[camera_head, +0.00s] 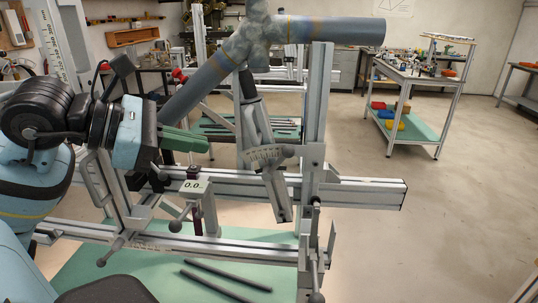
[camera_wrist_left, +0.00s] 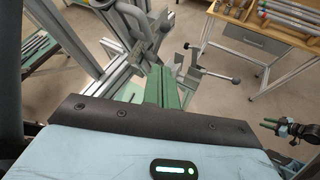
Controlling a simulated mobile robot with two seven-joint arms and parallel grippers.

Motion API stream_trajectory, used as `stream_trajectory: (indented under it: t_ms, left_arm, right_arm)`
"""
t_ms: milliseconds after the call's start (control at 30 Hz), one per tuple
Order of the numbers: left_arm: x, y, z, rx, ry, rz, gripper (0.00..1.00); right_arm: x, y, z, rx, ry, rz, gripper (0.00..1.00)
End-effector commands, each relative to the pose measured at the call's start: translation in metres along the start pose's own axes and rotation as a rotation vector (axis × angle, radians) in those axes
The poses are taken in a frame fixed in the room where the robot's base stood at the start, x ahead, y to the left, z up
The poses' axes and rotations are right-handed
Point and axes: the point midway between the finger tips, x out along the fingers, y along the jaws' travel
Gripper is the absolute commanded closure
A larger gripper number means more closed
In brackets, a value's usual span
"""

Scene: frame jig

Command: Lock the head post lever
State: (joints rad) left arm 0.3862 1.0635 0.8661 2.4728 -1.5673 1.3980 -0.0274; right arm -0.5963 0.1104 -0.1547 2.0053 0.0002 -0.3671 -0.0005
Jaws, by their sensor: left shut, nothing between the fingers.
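A metal frame jig has several clamp levers with ball knobs. One lever (camera_head: 178,222) hangs below the middle rail near the 0.0 readout, another (camera_head: 108,253) sits lower left, and one (camera_head: 316,275) is on the right upright post (camera_head: 318,120). I cannot tell which is the head post lever. A lever with a knob (camera_wrist_left: 220,76) also shows just beyond my fingers in the left wrist view. My left gripper (camera_head: 206,144) has green fingers, shut and empty, left of the tilted scale bracket (camera_head: 268,155). A dark part with green tips, apparently my right gripper (camera_wrist_left: 288,132), is at the wrist view's right edge; its opening is unclear.
Large grey-blue tubes (camera_head: 330,31) cross above my left gripper. The horizontal rail (camera_head: 360,190) runs below it. Dark rods (camera_head: 215,285) lie on the green base. A cart (camera_head: 440,85) stands at back right; the floor between is clear.

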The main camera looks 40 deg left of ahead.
Motion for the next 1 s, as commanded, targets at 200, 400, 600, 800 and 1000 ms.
stream_trajectory:
  t_ms: [200, 400, 600, 800, 1000]
  left_arm:
    - [0.001, 0.000, 0.000, -0.003, -0.001, -0.003, 1.00]
    - [0.014, 0.000, 0.000, -0.004, 0.000, -0.005, 1.00]
    - [0.039, -0.001, 0.000, -0.003, 0.001, -0.006, 1.00]
    - [0.062, -0.001, 0.001, -0.002, 0.000, -0.005, 1.00]
    - [0.082, -0.001, 0.001, -0.003, -0.003, -0.005, 1.00]
  right_arm:
    - [-0.002, -0.001, 0.003, 0.002, -0.007, -0.001, 0.64]
    - [-0.002, -0.001, 0.002, 0.003, -0.004, -0.001, 0.64]
    - [-0.003, -0.001, -0.001, 0.003, 0.001, 0.000, 0.64]
    - [-0.003, -0.001, -0.005, 0.002, 0.008, 0.001, 0.64]
    - [-0.003, 0.000, -0.011, 0.000, 0.018, 0.002, 0.64]
